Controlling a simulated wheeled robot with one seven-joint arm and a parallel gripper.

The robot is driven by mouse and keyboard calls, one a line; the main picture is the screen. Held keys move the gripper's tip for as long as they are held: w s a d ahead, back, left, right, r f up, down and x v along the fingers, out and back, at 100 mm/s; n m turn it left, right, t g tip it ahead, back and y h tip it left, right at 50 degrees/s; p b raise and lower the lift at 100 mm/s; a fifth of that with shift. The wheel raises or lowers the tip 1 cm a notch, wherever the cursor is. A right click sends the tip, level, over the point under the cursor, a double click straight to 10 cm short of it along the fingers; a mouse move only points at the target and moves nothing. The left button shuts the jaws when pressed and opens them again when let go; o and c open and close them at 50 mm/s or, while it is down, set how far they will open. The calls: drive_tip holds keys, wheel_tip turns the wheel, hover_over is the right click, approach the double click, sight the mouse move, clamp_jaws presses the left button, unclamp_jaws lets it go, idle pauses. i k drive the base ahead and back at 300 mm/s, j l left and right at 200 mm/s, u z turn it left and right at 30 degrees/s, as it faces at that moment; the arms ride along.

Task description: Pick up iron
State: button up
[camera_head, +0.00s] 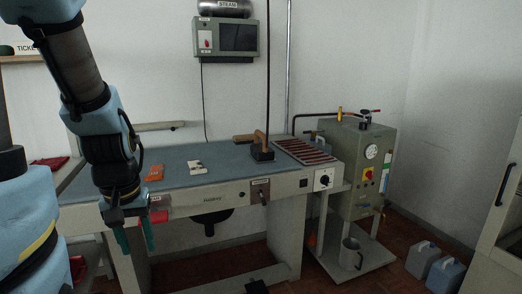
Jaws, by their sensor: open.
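The iron (262,153) stands on the blue-grey table top, right of the middle. It has a dark body and a brown wooden handle, and a dark line runs straight up from it. My gripper (135,238) hangs from my arm at the left, with its two green fingers pointing down. The fingers are apart with nothing seen between them. The gripper appears at the table's front left edge, well left of the iron and apart from it.
The table (215,160) bears an orange item (154,173) and a small white item (197,168). A striped rest (304,150) lies right of the iron. A steam boiler (356,168) stands on a low shelf at the right. Jugs (423,260) stand on the floor.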

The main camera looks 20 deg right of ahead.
sight(259, 152)
drive_tip(key=l+u, duration=0.15)
drive_tip(key=u, duration=0.25)
drive_tip(key=l+u, duration=0.15)
drive_tip(key=u, duration=0.2)
drive_tip(key=l+u, duration=0.15)
drive_tip(key=u, duration=0.25)
drive_tip(key=l+u, duration=0.1)
drive_tip(key=u, duration=0.25)
drive_tip(key=k+l+u, duration=0.35)
drive_tip(key=l, duration=0.4)
drive_tip(key=k+l+u, duration=0.3)
drive_tip(key=l, duration=0.35)
drive_tip(key=k+l+u, duration=0.35)
drive_tip(key=k+l, duration=0.95)
drive_tip(key=k, duration=0.1)
